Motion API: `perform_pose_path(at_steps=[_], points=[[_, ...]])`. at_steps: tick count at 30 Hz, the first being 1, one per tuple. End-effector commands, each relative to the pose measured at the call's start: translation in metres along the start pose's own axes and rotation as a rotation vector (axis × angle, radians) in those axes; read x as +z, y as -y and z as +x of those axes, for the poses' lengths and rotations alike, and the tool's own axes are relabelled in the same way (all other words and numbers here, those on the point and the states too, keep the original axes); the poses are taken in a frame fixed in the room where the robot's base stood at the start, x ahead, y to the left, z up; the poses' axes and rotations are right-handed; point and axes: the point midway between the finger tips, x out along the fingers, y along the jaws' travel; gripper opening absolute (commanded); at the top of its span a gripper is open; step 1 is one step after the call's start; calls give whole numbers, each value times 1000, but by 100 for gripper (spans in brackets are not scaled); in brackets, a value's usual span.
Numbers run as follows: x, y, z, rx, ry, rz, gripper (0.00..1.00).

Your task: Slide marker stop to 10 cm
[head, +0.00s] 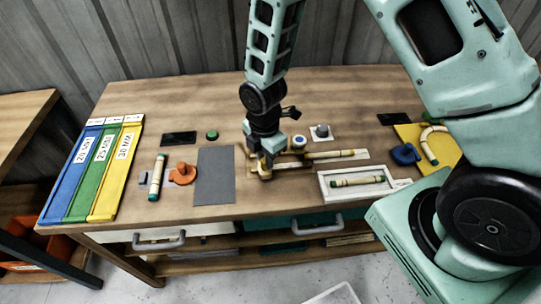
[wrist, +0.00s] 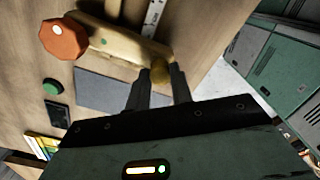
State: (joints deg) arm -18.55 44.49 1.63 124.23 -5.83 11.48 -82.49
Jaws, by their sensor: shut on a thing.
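My gripper (head: 262,164) points down at the left end of a pale measuring strip (head: 346,154) on the wooden workbench. In the wrist view its two fingers (wrist: 160,88) are closed around a small brass-coloured knob (wrist: 160,72). The knob appears to belong to the marker stop, with a tan-yellow body (wrist: 118,44) alongside it. The strip's printed scale (wrist: 153,18) shows beyond that body; its figures are too small to read. In the head view the stop is mostly hidden by my gripper, and its reading cannot be told.
A grey mat (head: 214,177) lies left of my gripper, with an orange clamp (head: 183,174) beyond it. A framed white tray (head: 328,192) holding a rattan piece stands at the right front. A blue-and-white button (head: 299,141) stands close right of my gripper.

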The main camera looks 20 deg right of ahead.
Motion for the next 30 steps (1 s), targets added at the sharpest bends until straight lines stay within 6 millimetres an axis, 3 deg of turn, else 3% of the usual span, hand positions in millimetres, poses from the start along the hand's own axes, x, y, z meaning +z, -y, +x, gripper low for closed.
perform_pose_path(at_steps=[4,12,13,15,25,30], points=[[-15,-11,0,4,0,-4,0],[-18,-13,-1,7,-2,-3,0],[-18,-13,-1,7,-3,-3,28],[-18,-13,-1,7,-3,-3,44],[-16,-12,-3,5,-1,-1,44],[-16,-13,-19,9,-2,0,44]])
